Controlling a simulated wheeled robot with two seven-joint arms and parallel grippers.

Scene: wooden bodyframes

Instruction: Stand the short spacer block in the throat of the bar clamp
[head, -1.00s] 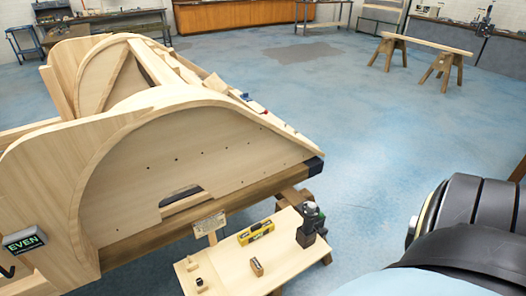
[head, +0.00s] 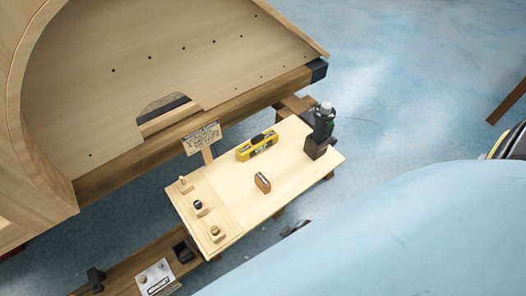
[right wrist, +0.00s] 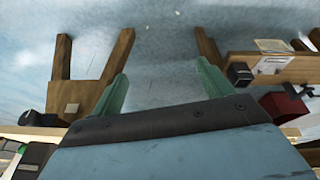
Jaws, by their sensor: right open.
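A small wooden block (head: 262,183) with a darker printed side, which looks like the spacer block, stands on the pale small table (head: 285,160). In the head view, my pale blue arm covers the lower right, and my right gripper is not clearly seen. My left gripper is not in view.
A yellow level (head: 257,146) lies behind the block. A sign (head: 202,139) and several small pegged pieces (head: 199,207) are at the table's left. A low bench (head: 130,269) holds dark items and a paper. The large wooden bodyframe (head: 150,70) stands behind. Table front right is bare.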

